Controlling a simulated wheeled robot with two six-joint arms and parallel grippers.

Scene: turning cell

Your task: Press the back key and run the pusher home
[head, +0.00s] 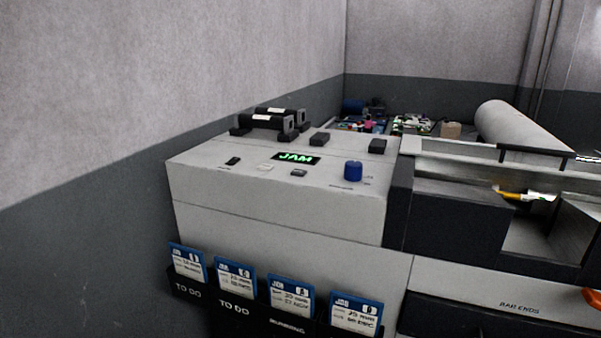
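The control panel (225,185) is the pale sloping top of a grey machine cabinet. Its small display (296,158) reads JAM in green letters. Below the display are a pale key (265,168) and a darker grey key (299,173). A black switch (233,161) is to their left and a blue knob (353,171) to their right. The labels are too small to read, so I cannot tell which is the back key. I cannot make out the pusher for certain in the channel (465,155) at the right. Neither gripper is in view.
Job cards (235,279) in dark holders line the cabinet front. A yellow-and-metal piece (512,195) lies by the dark recess at right, above a BAR ENDS label. An orange part (594,297) shows at the right edge.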

